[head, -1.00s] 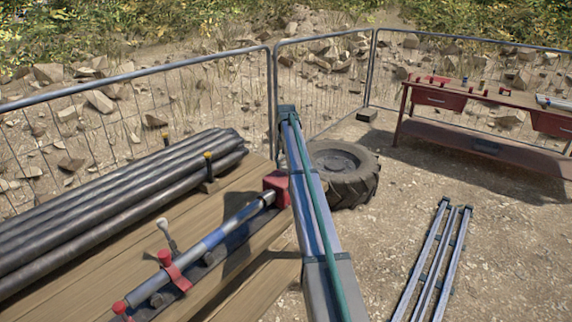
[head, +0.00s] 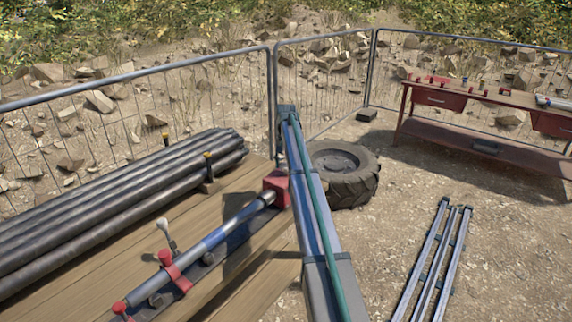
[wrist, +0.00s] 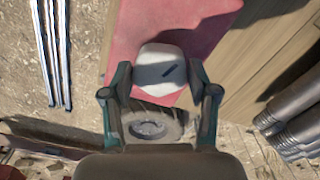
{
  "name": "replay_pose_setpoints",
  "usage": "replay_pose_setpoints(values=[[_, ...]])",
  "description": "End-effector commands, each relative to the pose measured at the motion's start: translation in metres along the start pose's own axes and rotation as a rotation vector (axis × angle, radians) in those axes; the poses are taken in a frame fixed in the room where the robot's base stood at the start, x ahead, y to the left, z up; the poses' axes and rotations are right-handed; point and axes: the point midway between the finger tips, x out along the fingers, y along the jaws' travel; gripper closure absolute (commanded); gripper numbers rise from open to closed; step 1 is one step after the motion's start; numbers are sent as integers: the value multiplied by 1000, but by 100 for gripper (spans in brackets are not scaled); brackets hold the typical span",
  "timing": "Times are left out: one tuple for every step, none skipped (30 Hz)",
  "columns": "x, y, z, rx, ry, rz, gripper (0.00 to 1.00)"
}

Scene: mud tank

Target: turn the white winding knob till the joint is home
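The white winding knob (wrist: 160,72) shows in the wrist view, with a dark slot-like mark on its face, in front of a red surface (wrist: 205,22). My gripper (wrist: 158,66) is open, one finger on each side of the knob. Narrow gaps seem to show beside it, and I see no firm contact. In the head view a blue and silver rod (head: 215,238) lies along the wooden bench, its far end at a red block (head: 276,188). My arm hides the gripper and this knob there. The state of the joint cannot be read.
A white-tipped lever (head: 165,228) stands by a red clamp (head: 175,271) on the bench. Dark pipes (head: 110,210) lie at left. A tyre (head: 345,175) sits beyond my arm. Metal rails (head: 432,262) lie on open ground at right, before a red worktable (head: 480,153).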

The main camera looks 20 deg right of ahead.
Motion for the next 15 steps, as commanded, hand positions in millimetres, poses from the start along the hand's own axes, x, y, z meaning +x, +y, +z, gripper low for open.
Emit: replay_pose_setpoints(values=[[0, 0, 0, 0, 0, 0, 28], [0, 0, 0, 0, 0, 0, 23], [0, 0, 0, 0, 0, 0, 19], [0, 0, 0, 0, 0, 0, 19], [0, 0, 0, 0, 0, 0, 19], [0, 0, 0, -1, 0, 0, 19], [0, 0, 0, -1, 0, 0, 19], [0, 0, 0, -1, 0, 0, 19], [0, 0, 0, -1, 0, 0, 19], [0, 0, 0, -1, 0, 0, 19], [0, 0, 0, -1, 0, 0, 19], [0, 0, 0, -1, 0, 0, 19], [-1, 0, 0, -1, 0, 0, 19], [-2, 0, 0, -1, 0, 0, 19], [-5, 0, 0, -1, 1, 0, 19]])
